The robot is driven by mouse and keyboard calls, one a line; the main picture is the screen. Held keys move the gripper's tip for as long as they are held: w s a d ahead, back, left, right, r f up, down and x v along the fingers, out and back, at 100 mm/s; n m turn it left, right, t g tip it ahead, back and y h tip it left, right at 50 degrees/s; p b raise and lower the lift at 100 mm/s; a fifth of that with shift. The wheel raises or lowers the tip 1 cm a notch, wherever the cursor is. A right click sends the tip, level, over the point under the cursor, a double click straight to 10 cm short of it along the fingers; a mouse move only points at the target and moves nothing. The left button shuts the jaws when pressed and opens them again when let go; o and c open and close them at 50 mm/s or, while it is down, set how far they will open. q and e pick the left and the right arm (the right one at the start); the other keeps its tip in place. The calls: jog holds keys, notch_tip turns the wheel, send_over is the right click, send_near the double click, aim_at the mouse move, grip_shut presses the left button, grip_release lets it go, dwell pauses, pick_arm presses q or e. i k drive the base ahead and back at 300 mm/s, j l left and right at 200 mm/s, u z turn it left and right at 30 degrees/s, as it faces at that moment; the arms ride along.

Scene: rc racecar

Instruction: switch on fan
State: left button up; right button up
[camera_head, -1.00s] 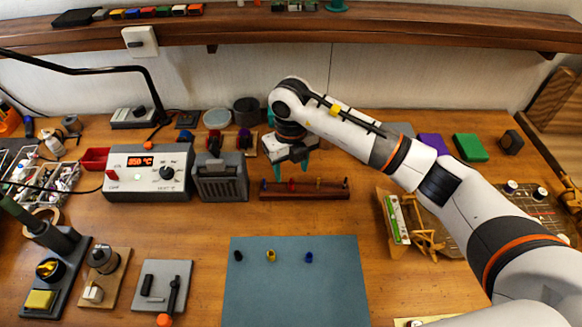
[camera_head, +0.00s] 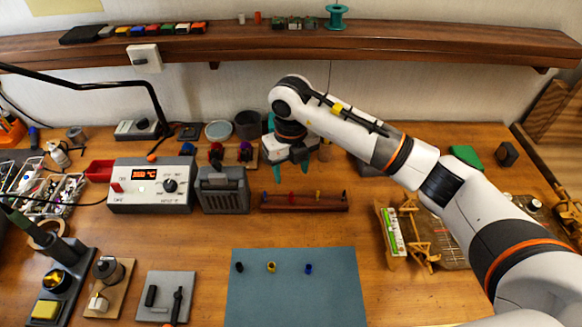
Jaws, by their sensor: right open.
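A dark grey box with a slatted grille (camera_head: 222,198) stands left of centre on the bench and looks like the fan; I cannot make out its switch or whether it runs. My right gripper (camera_head: 291,170) reaches in from the right, pointing down, with two teal fingertips apart and nothing seen between them. It is to the right of the grey box, apart from it, and appears just behind or above a dark red wooden rack (camera_head: 305,203) with small coloured pegs. My left gripper is not in view.
A heating controller (camera_head: 150,186) with a red display stands left of the grey box. A blue-grey mat (camera_head: 295,295) with small coloured pieces lies in front. Bare bench lies between the rack and mat.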

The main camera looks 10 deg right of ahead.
aim_at(216, 164)
jog(key=k, duration=1.5)
